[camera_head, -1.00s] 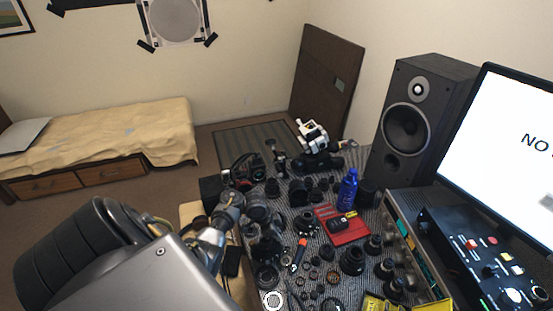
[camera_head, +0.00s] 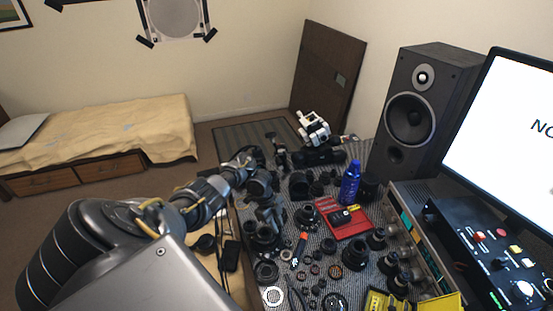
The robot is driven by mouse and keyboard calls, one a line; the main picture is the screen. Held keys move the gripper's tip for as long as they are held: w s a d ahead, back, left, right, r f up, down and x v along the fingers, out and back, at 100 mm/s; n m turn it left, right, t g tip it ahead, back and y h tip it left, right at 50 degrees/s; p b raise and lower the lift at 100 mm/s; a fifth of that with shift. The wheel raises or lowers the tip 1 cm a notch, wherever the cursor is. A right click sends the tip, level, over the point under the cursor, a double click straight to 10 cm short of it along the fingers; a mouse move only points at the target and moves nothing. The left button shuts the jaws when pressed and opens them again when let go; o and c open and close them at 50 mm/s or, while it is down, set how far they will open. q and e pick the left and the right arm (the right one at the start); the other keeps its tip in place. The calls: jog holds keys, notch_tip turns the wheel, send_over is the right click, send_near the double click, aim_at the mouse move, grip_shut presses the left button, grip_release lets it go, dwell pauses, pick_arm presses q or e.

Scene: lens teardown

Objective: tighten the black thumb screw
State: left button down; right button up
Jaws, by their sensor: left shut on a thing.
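My left gripper (camera_head: 250,158) reaches in from the left to the back left of the workbench. It is small and partly merges with dark gear around it. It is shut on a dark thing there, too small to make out. A dark camera-like piece (camera_head: 260,184) sits just below and right of the gripper. I cannot pick out the black thumb screw among the dark parts. My right gripper is not in view.
Several lenses and rings crowd the striped bench mat. A red tray (camera_head: 350,229), a blue bottle (camera_head: 350,183) and a white device (camera_head: 314,127) stand on the bench. A speaker (camera_head: 415,110), a monitor (camera_head: 510,135) and a control box (camera_head: 480,250) bound the right side.

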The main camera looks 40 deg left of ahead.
pick_arm(q)
jog(key=shift+m, duration=0.3)
jog(key=c, duration=1.3)
grip_release()
jog(key=shift+d, duration=0.1)
jog(key=shift+o, duration=0.2)
